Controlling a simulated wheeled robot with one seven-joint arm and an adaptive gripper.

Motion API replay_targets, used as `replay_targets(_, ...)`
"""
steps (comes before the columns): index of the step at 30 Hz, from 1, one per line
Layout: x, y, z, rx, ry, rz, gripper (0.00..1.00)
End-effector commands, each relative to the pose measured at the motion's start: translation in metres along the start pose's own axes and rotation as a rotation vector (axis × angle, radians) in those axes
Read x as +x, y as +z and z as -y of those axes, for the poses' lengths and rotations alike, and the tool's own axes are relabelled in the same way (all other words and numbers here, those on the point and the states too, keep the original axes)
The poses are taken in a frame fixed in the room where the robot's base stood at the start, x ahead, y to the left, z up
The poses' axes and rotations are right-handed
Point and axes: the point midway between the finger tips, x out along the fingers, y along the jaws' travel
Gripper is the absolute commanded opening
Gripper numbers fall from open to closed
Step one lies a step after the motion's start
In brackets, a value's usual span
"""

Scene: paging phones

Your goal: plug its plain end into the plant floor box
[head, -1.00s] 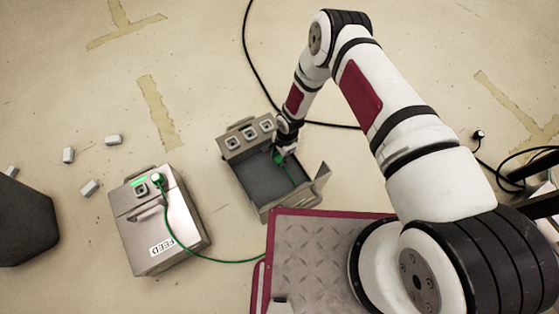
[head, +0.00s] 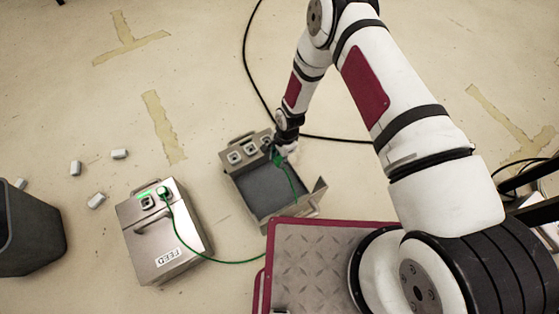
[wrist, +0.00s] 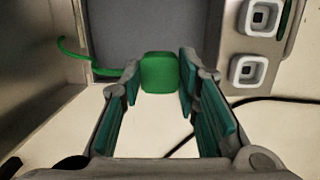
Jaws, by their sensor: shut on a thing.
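My gripper (head: 280,156) is shut on a green plug (wrist: 160,72), the free end of a green cable (head: 222,262). In the wrist view the plug sits between the two fingertips (wrist: 160,84). The cable's other end is a green plug (head: 164,193) seated in the metal box marked FEED (head: 150,232). An open grey box (head: 268,188), with no name readable, has a row of pale square sockets (head: 250,149) on its far edge. My gripper is over its far right part, beside the rightmost socket. Two sockets (wrist: 249,70) show right of the plug in the wrist view, apart from it.
The open box has a raised flap (head: 318,190) on its right. A black cable (head: 345,139) runs on the floor behind it. Several small pale blocks (head: 96,201) and a dark bin (head: 30,235) are at left. My base plate is in front.

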Motion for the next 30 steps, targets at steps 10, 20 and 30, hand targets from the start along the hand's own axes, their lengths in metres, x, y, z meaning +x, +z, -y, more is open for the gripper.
replay_targets(10, -0.041, 0.006, -0.001, -0.001, 0.001, 0.0, 0.01)
replay_targets(20, -0.053, 0.008, -0.001, -0.001, 0.001, 0.0, 0.01)
replay_targets(30, -0.05, 0.013, 0.013, -0.004, -0.002, -0.001, 0.01)
